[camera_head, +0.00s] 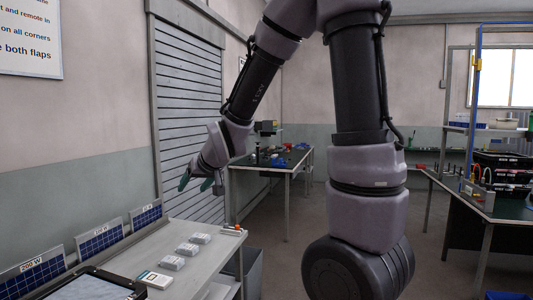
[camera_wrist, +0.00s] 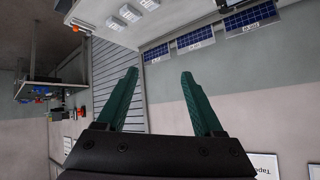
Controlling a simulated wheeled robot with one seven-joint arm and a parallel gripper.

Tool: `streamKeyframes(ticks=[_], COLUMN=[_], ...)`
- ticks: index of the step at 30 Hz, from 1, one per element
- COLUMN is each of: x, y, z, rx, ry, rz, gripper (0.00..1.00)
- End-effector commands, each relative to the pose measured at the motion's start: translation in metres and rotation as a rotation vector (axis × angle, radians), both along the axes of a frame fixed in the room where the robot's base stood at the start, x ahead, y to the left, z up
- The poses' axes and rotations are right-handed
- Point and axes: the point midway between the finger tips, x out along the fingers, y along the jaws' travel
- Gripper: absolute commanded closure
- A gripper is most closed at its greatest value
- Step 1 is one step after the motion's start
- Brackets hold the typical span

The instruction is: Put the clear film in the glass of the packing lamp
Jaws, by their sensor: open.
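My gripper (camera_head: 202,182) is open and empty, held in the air above the far part of the grey bench at the left. In the wrist view its two green fingers (camera_wrist: 159,76) stand apart with nothing between them. A dark-framed flat thing with a pale, glassy face (camera_head: 92,286) lies at the bench's near edge, cut off by the picture; I cannot tell for sure whether it is the packing lamp. I cannot make out the clear film in either view.
The grey bench (camera_head: 150,250) carries several small white boxes (camera_head: 186,249) and a white packet (camera_head: 155,280). Labelled blue panels (camera_head: 100,240) stand along its wall side. A second table (camera_head: 290,160) stands farther back. A workbench with shelves (camera_head: 505,215) is at the right.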

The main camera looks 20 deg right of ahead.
Motion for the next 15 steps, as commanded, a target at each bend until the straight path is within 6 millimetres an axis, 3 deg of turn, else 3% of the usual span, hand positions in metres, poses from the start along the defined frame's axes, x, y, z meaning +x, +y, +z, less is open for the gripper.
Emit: streamKeyframes(ticks=[1,6,10,15], x=[-0.010,-0.065,-0.118,-0.177], y=[-0.021,-0.078,-0.110,-0.130], z=[0.022,0.069,0.096,0.114], rx=[0.013,0.061,0.109,0.165], ry=[0.013,0.114,0.187,0.261], rz=[-0.042,-0.167,-0.249,-0.320], gripper=[0.31,0.31,0.31,0.31])
